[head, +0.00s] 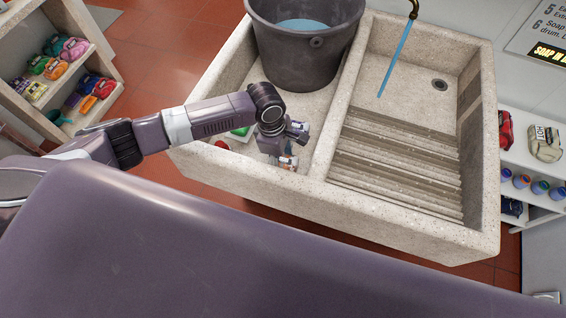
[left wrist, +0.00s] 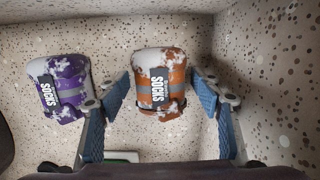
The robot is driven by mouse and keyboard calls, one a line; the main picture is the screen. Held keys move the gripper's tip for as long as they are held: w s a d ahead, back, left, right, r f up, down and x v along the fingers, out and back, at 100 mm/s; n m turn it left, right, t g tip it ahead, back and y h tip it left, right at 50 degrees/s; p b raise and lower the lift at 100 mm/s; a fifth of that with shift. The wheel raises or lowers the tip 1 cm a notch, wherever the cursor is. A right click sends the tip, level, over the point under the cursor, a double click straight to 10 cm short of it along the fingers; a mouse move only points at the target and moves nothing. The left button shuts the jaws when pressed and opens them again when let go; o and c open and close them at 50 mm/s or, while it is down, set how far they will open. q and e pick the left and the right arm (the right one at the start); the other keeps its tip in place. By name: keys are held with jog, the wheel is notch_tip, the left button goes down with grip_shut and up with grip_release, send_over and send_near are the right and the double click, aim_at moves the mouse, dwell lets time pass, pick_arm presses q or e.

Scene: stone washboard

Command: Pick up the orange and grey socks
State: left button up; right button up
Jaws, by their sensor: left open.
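The orange and grey socks (left wrist: 160,84), a rolled bundle with a dark "SOCKS" label and white foam-like patches, lie on the speckled stone basin floor in the left wrist view. In the head view a small part of them (head: 288,163) shows just below my left gripper (head: 284,146). My left gripper also shows in the left wrist view (left wrist: 160,97). It is open, with one blue finger on each side of the orange and grey socks. A purple and grey socks bundle (left wrist: 61,88) lies to the left, outside the left finger. My right gripper is not in view.
The stone sink (head: 250,182) has a dark bucket of water (head: 305,50) at the back of its left basin. A ribbed washboard (head: 395,165) and running water (head: 396,62) are on the right. A green-and-white item (head: 241,131) lies left of the gripper. Shelves stand at both sides.

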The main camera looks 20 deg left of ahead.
pick_arm(q)
jog(key=c, duration=1.3)
jog(key=shift+c, duration=0.2)
jog(key=shift+r, duration=0.1)
